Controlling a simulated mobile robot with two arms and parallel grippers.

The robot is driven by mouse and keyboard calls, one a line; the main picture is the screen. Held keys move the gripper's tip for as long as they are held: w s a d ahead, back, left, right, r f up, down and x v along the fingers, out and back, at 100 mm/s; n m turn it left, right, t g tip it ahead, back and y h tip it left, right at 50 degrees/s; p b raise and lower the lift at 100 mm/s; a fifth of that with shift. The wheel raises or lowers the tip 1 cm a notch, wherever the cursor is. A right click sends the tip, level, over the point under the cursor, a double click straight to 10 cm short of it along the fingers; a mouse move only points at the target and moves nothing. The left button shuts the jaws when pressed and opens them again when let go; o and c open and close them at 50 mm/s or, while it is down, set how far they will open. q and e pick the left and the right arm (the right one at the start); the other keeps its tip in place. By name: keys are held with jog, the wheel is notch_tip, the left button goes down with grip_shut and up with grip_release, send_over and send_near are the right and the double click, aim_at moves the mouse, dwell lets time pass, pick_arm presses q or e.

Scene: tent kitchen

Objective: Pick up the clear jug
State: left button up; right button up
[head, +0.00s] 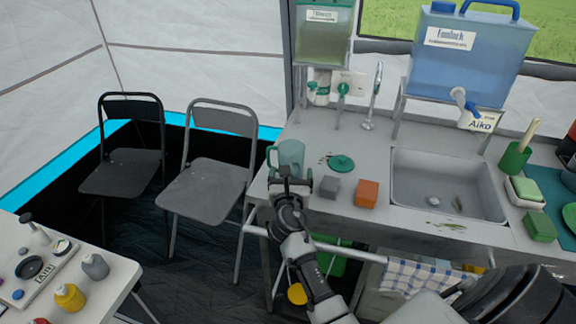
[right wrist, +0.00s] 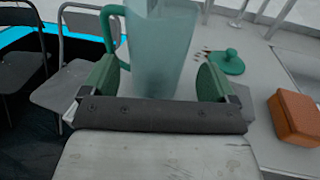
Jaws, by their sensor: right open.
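The clear jug (head: 290,153) stands upright on the counter's left end, greenish and see-through, with a green handle on its left. In the right wrist view the jug (right wrist: 160,50) rises between the two green finger pads. My right gripper (head: 290,182) is at the near side of the jug, and it shows large in the right wrist view (right wrist: 157,82). It is open, with a gap between the right pad and the jug; the left pad is close to the handle. The arm hides the jug's lower part in the head view. My left gripper is not in view.
A green lid (head: 341,163), a grey block (head: 330,187) and an orange block (head: 367,193) lie right of the jug. The sink (head: 447,190) is further right. A tap (head: 373,100) and a green tank (head: 323,35) stand behind. Two chairs (head: 207,180) are left.

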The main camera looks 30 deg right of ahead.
jog(key=shift+x, duration=2.75)
jog(key=shift+a+r, duration=0.15)
jog(key=shift+c, duration=0.4)
jog(key=c, duration=0.7)
